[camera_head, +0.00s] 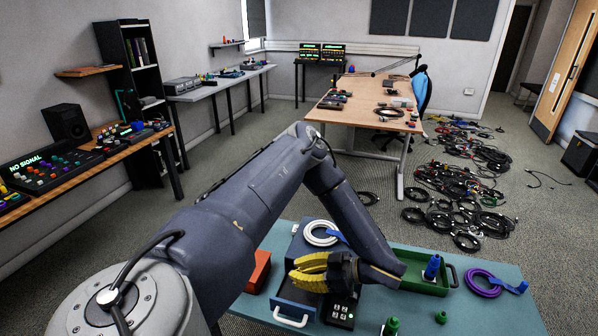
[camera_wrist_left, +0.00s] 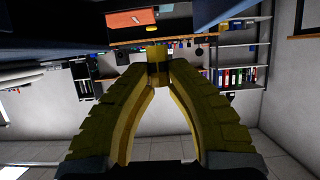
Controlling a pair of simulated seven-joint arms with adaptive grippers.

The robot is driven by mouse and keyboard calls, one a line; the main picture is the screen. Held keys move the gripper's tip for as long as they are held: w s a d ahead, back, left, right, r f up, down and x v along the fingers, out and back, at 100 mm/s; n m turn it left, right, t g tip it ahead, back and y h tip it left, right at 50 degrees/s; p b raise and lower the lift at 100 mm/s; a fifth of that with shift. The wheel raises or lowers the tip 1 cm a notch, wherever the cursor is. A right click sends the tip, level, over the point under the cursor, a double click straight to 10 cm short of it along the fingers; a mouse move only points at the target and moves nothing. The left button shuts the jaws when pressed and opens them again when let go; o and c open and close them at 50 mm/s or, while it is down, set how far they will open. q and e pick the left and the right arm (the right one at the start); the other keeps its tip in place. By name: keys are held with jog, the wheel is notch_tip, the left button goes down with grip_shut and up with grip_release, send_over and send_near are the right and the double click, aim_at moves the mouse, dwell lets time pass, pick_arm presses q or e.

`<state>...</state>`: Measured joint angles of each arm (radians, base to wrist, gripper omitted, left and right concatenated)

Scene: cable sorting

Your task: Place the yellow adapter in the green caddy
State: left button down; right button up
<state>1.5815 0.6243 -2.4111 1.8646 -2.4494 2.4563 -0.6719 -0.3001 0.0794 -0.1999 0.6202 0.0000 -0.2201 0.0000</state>
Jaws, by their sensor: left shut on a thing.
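My left gripper (camera_head: 296,273) has yellow fingers that point left above the teal table. In the left wrist view its fingertips (camera_wrist_left: 157,64) close on a small yellow piece, which looks like the yellow adapter (camera_wrist_left: 157,76). In the head view the fingers hide the adapter, or it blends with them. The green caddy (camera_head: 425,290) stands on the table to the right of the gripper, partly behind my left forearm. A blue connector (camera_head: 432,267) stands upright in it. My right gripper is not in view.
A blue box with a white handle (camera_head: 291,320) and a black button unit (camera_head: 341,311) are below the gripper. A white cable coil (camera_head: 320,232) lies behind. An orange box (camera_head: 259,271) stands left. A purple coil (camera_head: 482,283) and green connectors (camera_head: 441,317) are at right.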

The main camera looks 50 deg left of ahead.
aim_at(299, 297)
pick_arm(q)
jog(key=shift+f, duration=3.45)
jog(key=shift+f, duration=0.1)
jog(key=c, duration=1.3)
grip_release()
jog(key=shift+c, duration=0.2)
jog(key=shift+f, duration=0.1)
